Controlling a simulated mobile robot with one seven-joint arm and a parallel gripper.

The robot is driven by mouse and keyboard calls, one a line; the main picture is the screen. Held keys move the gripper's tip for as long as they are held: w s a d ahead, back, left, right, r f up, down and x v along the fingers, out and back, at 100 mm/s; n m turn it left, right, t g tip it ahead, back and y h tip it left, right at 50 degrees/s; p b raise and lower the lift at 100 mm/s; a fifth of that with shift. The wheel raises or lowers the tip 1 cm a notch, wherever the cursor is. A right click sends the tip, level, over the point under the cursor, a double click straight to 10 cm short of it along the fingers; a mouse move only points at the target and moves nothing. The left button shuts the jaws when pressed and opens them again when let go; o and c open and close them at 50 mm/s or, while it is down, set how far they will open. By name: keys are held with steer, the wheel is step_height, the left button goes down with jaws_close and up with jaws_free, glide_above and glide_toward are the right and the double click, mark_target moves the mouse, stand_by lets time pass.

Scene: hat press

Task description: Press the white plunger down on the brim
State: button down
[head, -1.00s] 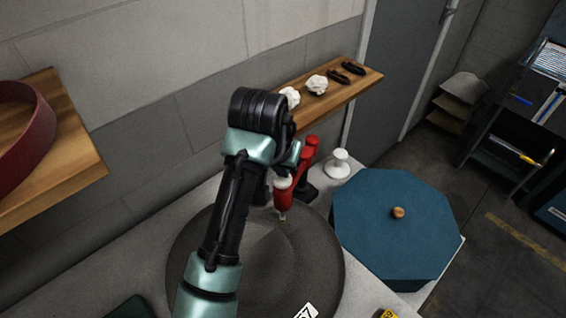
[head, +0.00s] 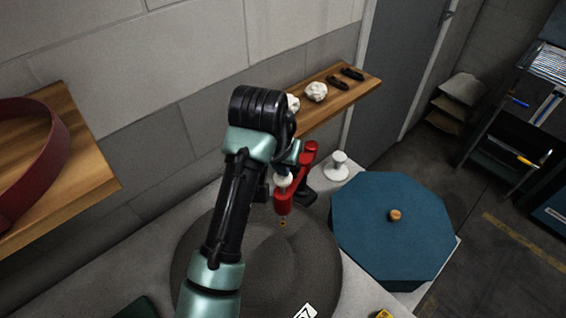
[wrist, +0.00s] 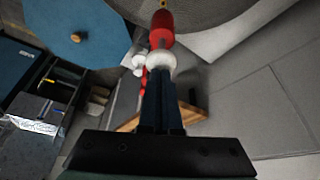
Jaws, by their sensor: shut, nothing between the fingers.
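The white plunger (head: 284,180) sits on top of a red press head (head: 283,202), with a small orange tip pointing down over the brim (head: 325,268) of the dark grey hat. In the wrist view the white plunger (wrist: 160,60) lies straight ahead of my gripper (wrist: 161,75), with the red press head beyond it. My gripper is shut and empty. Its fingertips are at the plunger's top; I cannot tell if they touch it. In the head view my arm hides the fingers and part of the hat. I cannot tell if the orange tip touches the brim.
A red press arm (head: 308,160) rises behind the plunger. A blue octagonal box (head: 390,240) with a wooden knob stands right of the hat. A white spool-like object (head: 338,165) stands behind. A wooden shelf (head: 325,108) and a second shelf (head: 85,165) are on the wall.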

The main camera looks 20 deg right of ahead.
step_height(320, 180, up, 8)
steer(key=p, duration=0.7)
stand_by(0.4)
steer(key=w+r+n+t+h+b, duration=0.15)
steer(key=r+t, duration=0.45)
steer(key=r, duration=0.7)
steer(key=w+r+n+t+h, duration=0.1)
steer(key=w+r+t+h, duration=0.15)
steer(key=r+t, duration=0.7)
steer(key=s+a+r+n+t+y, duration=0.2)
steer(key=s+a+r, duration=0.6)
steer(key=r, duration=0.4)
steer(key=s+a+r+n+t+y, duration=0.3)
steer(key=s+a+r+t+y, duration=0.2)
steer(key=s+a+r, duration=0.3)
step_height(320, 180, up, 4)
steer(key=shift+r+t+b, duration=0.15)
steer(key=shift+t+b, duration=0.15)
steer(key=shift+t, duration=0.35)
steer(key=shift+s+n, duration=0.1)
steer(key=shift+n, duration=0.25)
